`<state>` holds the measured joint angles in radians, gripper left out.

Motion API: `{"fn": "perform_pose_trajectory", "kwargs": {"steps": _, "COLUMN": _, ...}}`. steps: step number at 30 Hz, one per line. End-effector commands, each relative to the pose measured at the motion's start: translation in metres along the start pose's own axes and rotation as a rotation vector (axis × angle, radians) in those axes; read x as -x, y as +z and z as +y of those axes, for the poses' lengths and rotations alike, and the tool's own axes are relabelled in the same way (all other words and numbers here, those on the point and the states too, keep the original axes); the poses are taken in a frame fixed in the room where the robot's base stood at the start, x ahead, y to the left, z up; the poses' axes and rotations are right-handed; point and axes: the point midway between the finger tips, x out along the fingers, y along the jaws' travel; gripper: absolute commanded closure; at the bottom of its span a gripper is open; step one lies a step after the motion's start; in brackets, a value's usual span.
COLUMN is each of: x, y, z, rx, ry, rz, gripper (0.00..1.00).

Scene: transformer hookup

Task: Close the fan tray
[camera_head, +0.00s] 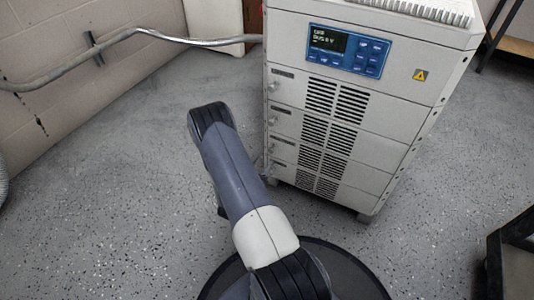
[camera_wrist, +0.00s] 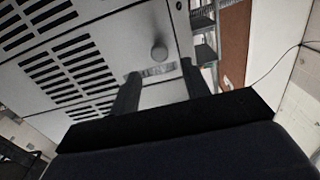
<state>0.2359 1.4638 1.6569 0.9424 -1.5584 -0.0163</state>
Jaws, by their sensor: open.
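The grey cabinet (camera_head: 345,110) stands upright, with several stacked front panels that carry black vent slots, small knobs and label strips. I cannot tell for sure which panel is the fan tray; none clearly stands out in the head view, and my arm hides part of the lower left front. In the wrist view a slotted panel (camera_wrist: 105,50) is close ahead, with a round knob (camera_wrist: 159,52) and a label strip (camera_wrist: 152,71). My gripper (camera_wrist: 160,69) is open in front of it, its two fingers apart near the label and knob. Contact cannot be told. The head view hides the gripper.
A blue control panel (camera_head: 348,50) and a yellow warning sign (camera_head: 420,75) are on the cabinet's upper front. A grey conduit (camera_head: 130,38) runs along the block wall at left. A dark-framed object (camera_head: 512,255) stands at lower right. Speckled floor (camera_head: 440,200) is clear right of the cabinet.

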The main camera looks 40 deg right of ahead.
Motion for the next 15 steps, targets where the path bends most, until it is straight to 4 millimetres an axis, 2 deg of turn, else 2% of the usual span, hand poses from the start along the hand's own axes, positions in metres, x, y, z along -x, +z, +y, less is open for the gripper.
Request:
{"fn": "perform_pose_trajectory", "kwargs": {"steps": 1, "x": 0.011, "y": -0.002, "z": -0.001, "rx": 0.004, "ry": -0.004, "rz": -0.003, "gripper": 0.56}}
{"fn": "perform_pose_trajectory", "kwargs": {"steps": 6, "x": 0.036, "y": -0.001, "z": -0.001, "rx": 0.001, "ry": -0.003, "rz": -0.002, "gripper": 0.56}}
{"fn": "perform_pose_trajectory", "kwargs": {"steps": 10, "x": 0.047, "y": -0.001, "z": 0.0, "rx": 0.001, "ry": -0.001, "rz": -0.001, "gripper": 0.56}}
{"fn": "perform_pose_trajectory", "kwargs": {"steps": 15, "x": 0.05, "y": 0.0, "z": 0.0, "rx": -0.001, "ry": 0.001, "rz": 0.001, "gripper": 0.56}}
